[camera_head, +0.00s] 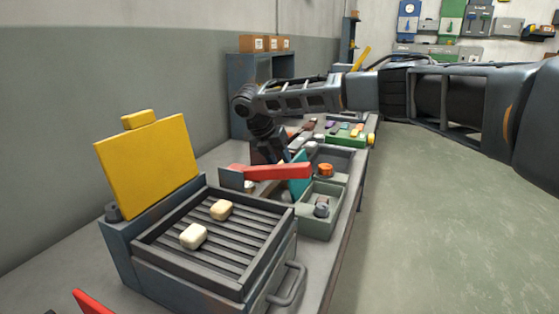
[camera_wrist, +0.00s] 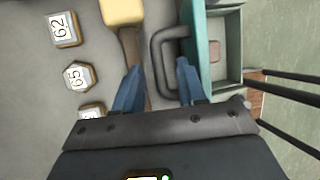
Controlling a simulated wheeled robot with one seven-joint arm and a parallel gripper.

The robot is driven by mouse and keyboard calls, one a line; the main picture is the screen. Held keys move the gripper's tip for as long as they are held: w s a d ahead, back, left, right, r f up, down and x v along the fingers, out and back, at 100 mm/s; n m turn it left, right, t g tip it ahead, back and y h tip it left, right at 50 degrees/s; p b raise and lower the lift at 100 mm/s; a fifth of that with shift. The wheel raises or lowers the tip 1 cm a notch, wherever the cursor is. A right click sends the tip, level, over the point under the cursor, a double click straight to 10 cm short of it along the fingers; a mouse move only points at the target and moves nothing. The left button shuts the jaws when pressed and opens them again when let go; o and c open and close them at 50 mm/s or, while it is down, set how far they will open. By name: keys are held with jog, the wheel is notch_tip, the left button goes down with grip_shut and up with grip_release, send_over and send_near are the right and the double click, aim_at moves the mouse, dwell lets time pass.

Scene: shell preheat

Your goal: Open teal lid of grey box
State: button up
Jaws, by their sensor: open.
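The grey box (camera_head: 320,222) stands on the bench behind the grill unit, and its open interior shows. Its teal lid (camera_head: 301,178) stands raised along the box's left side; in the wrist view the lid (camera_wrist: 203,55) appears nearly edge-on, beside the box (camera_wrist: 236,60). A dark looped handle (camera_wrist: 160,60) sits on the lid's left side. My gripper (camera_wrist: 160,86) is open, with its blue fingertips on either side of the handle's near end; contact cannot be told. In the head view my gripper is dark and its fingertips are hidden behind the lid and a red-handled tool.
The red-handled tool (camera_head: 275,172) lies across the near side of the lid. A grill (camera_head: 215,245) with two pale blocks and a raised yellow lid (camera_head: 148,165) stands in front. Floor is clear rightward.

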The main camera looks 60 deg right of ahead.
grip_shut()
dwell(0.3)
dwell(0.4)
